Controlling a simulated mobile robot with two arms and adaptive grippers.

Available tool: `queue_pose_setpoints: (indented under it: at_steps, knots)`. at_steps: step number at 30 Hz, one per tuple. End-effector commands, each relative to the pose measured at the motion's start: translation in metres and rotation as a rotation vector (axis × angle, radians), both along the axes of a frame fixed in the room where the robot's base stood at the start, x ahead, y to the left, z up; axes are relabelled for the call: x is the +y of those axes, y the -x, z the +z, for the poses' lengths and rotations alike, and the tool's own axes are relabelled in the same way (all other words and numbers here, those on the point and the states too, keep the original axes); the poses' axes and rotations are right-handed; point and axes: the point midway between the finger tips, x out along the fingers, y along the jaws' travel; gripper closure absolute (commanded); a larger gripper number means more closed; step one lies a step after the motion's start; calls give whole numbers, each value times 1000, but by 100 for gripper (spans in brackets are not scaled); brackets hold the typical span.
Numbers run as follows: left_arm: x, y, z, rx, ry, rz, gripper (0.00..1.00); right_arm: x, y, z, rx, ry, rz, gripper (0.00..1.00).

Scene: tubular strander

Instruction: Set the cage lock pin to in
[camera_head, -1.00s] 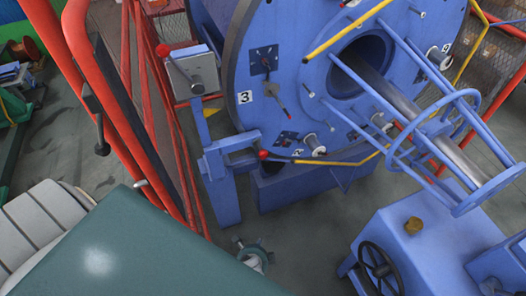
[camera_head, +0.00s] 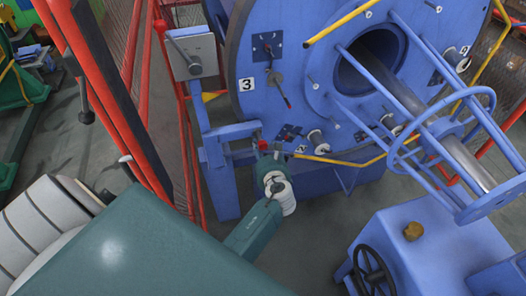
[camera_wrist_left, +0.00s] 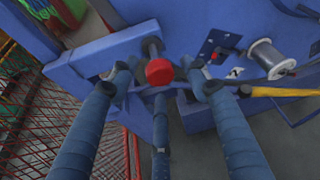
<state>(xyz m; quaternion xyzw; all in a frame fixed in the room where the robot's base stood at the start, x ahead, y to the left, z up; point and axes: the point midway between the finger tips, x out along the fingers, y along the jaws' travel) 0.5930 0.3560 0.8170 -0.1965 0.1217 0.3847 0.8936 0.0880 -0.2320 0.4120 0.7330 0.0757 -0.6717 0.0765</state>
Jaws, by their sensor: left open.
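The cage lock pin has a red knob (camera_head: 263,144) and sits on the blue bracket (camera_head: 216,145) beside the big blue cage disc (camera_head: 300,75). In the left wrist view the red knob (camera_wrist_left: 159,71) stands at the end of a grey shaft that comes out of the bracket. My left gripper (camera_head: 266,158) is at the knob. In the left wrist view its blue-grey fingers (camera_wrist_left: 160,80) are spread around the knob, with gaps between them and it. It is open and empty. My right gripper is not in view.
A wire spool (camera_wrist_left: 268,58) and a yellow bar (camera_wrist_left: 285,92) are close to the right finger in the left wrist view. A red fence (camera_head: 180,150) stands to the left. A blue housing with a black handwheel (camera_head: 373,275) is at lower right.

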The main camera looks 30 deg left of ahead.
Motion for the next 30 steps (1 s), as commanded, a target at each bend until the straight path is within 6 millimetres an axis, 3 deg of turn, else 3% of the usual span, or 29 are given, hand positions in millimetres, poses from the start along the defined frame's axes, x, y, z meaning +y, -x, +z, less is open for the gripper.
queue_pose_setpoints:
  at_steps: [4, 15, 16, 23, 30]
  knots:
    - [11, -12, -9, 0, 0, -1, 52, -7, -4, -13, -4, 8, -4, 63]
    - [15, -16, -9, 0, 1, -1, 52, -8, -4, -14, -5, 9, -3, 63]
    - [15, -16, -9, 0, 1, -1, 54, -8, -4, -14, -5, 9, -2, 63]
    - [15, -16, -9, 0, 1, -1, 100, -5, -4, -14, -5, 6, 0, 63]
    - [16, -17, -8, -1, 1, -3, 100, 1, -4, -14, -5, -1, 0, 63]
